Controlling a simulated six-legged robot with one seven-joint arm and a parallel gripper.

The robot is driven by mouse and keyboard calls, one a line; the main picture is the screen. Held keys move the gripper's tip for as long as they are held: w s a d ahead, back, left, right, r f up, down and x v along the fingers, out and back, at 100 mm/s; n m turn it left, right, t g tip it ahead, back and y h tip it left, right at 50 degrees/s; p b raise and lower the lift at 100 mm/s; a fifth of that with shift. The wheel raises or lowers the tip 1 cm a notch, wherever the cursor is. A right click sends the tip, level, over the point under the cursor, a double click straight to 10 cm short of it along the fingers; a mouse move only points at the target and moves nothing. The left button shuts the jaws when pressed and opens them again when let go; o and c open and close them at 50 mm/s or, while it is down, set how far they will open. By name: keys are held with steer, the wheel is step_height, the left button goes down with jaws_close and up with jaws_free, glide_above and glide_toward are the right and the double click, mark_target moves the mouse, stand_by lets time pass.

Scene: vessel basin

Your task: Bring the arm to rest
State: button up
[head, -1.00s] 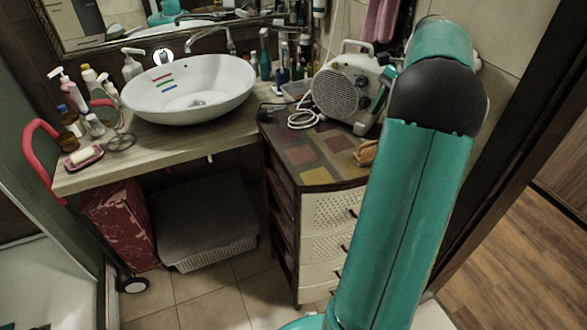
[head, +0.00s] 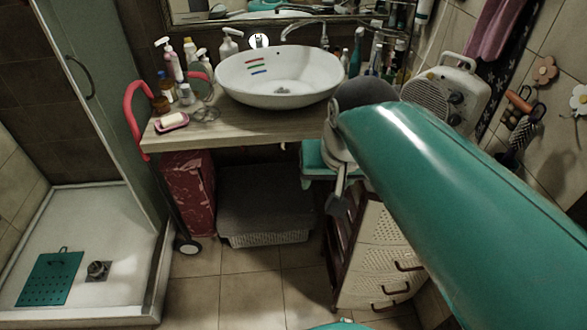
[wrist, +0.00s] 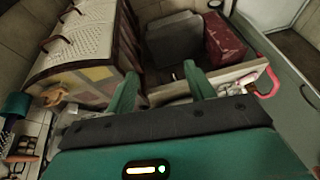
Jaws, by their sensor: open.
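My gripper (wrist: 163,82) shows in the wrist view with its two green fingers apart. Nothing is held between them. In the head view my green arm slants from the lower right corner up to a dark joint beside the basin. Its far part hangs down in front of the vanity and drawer cabinet, and the fingertips cannot be made out clearly there.
The white vessel basin (head: 280,78) stands on a wooden counter (head: 235,132) with bottles and a soap dish (head: 172,121). A drawer cabinet (head: 378,250) with a fan heater (head: 445,95) is close to my arm. A shower tray (head: 130,255) is at left; the tiled floor is open in front.

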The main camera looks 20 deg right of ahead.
steer(key=s+a+f+n, duration=0.1)
steer(key=a, duration=0.1)
steer(key=s+a+f+n+t, duration=0.1)
steer(key=s+n, duration=0.1)
steer(key=shift+s+a+f, duration=0.15)
steer(key=shift+a+f, duration=0.15)
steer(key=shift+a, duration=0.1)
stand_by(0.8)
